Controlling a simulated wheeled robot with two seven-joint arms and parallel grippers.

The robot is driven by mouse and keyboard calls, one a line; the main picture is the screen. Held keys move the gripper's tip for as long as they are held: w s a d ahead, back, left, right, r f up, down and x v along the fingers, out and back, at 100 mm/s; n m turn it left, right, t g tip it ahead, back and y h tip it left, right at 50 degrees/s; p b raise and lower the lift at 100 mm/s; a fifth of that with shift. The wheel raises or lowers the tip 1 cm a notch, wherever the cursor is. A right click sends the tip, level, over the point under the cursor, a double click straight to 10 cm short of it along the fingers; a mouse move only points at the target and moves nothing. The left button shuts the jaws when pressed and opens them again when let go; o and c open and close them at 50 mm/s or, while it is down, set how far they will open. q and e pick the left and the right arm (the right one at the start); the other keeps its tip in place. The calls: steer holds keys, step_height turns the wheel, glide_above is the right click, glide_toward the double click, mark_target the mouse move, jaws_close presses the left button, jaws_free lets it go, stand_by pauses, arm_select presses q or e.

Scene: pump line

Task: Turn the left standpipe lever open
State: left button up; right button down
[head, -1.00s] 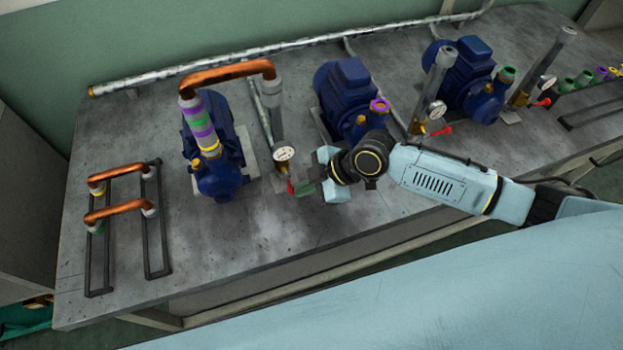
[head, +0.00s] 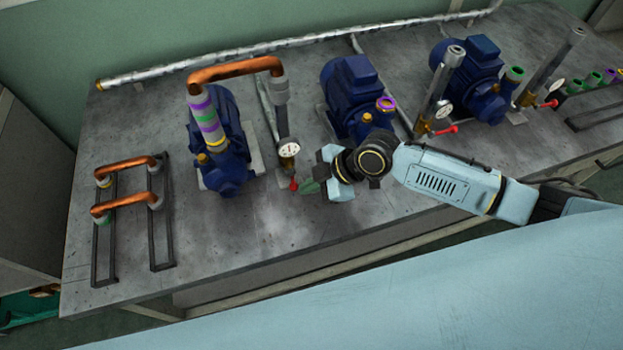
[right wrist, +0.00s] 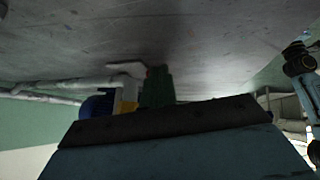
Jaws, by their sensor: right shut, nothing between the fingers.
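The left standpipe (head: 281,112) is a grey pipe with a white dial gauge (head: 289,149) and brass fittings low on it, right of the leftmost blue pump. Its red lever (head: 293,184) shows as a small tip below the gauge, towards the table's front. My right gripper (head: 309,187) is shut and empty, its green fingertips just right of the lever tip; I cannot tell whether they touch it. In the right wrist view the green fingers (right wrist: 157,87) show beside brass, with a small bit of red at their end. My left gripper is not in view.
A copper pipe (head: 236,68) arches from the leftmost pump (head: 228,172) to the standpipe. The middle pump (head: 352,95) stands behind my right wrist. Two copper pipes lie on a black rack (head: 160,240) at left. The table front (head: 240,232) is clear.

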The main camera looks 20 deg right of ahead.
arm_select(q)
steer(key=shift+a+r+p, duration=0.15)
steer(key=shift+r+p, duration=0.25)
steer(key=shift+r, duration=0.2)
arm_select(e)
steer(key=shift+a+r, duration=0.1)
steer(key=shift+r, duration=0.7)
